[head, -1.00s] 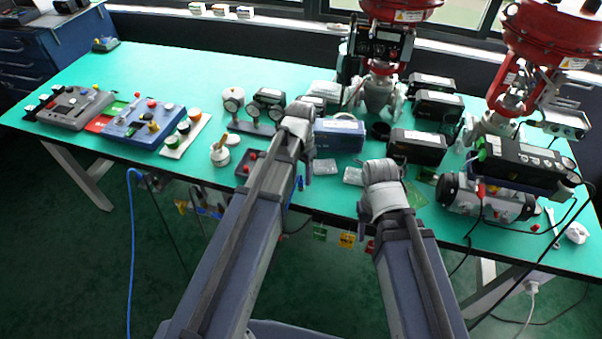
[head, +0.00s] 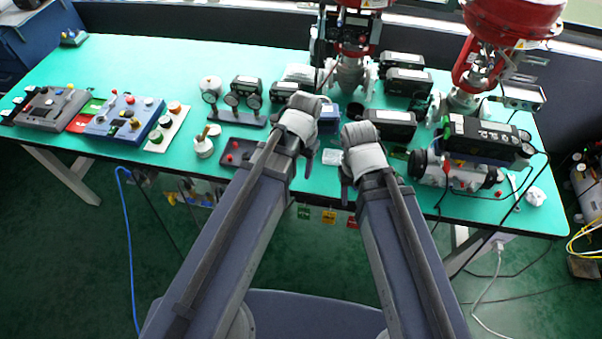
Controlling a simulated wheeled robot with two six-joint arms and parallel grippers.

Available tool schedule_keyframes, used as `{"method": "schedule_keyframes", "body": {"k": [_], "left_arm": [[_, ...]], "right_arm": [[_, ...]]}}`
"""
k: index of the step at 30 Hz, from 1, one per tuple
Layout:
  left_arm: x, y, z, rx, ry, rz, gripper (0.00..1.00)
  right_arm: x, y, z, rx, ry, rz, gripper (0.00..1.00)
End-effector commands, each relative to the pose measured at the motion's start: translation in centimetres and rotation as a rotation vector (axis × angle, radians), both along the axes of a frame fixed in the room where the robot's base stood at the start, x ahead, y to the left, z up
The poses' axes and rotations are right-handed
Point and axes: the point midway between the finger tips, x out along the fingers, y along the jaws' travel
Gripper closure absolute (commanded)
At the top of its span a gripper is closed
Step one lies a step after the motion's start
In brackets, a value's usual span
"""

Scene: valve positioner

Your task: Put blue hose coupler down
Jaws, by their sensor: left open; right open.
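My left gripper (head: 309,162) is over the front middle of the green table (head: 235,64), its fingers mostly hidden by its own wrist. It is open. My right gripper (head: 346,186) is close to its right, at the table's front edge, also open and mostly hidden by its wrist. I cannot make out the blue hose coupler; it may be hidden behind my wrists. I see nothing held in either gripper.
A dark tray (head: 236,152) lies left of my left gripper. A blue box (head: 329,122) sits behind my wrists, partly hidden. Black boxes (head: 392,124), a gauge stand (head: 236,117) and red-topped valves (head: 352,68) crowd the back. Colored tags (head: 329,216) hang below the front edge.

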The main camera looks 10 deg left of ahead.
Motion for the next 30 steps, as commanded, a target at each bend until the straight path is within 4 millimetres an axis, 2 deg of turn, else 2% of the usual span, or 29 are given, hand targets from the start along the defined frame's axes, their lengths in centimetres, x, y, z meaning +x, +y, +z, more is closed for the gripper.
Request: {"method": "schedule_keyframes", "body": {"k": [1,3,7,30], "left_arm": [[-2.7,-1.2,0.0,0.015,0.002,0.002,0.46],[-4.7,-2.4,0.0,0.031,0.001,0.018,0.46],[-6.6,-3.4,0.1,0.051,-0.001,0.039,0.46],[-6.7,-3.6,0.1,0.054,-0.002,0.046,0.46]], "right_arm": [[0.0,0.0,0.0,0.0,0.0,0.0,0.5],[0.0,0.0,0.0,0.0,0.0,0.0,0.5],[0.0,0.0,0.0,0.0,0.0,0.0,0.5],[0.0,0.0,0.0,0.0,0.0,0.0,0.5]]}}
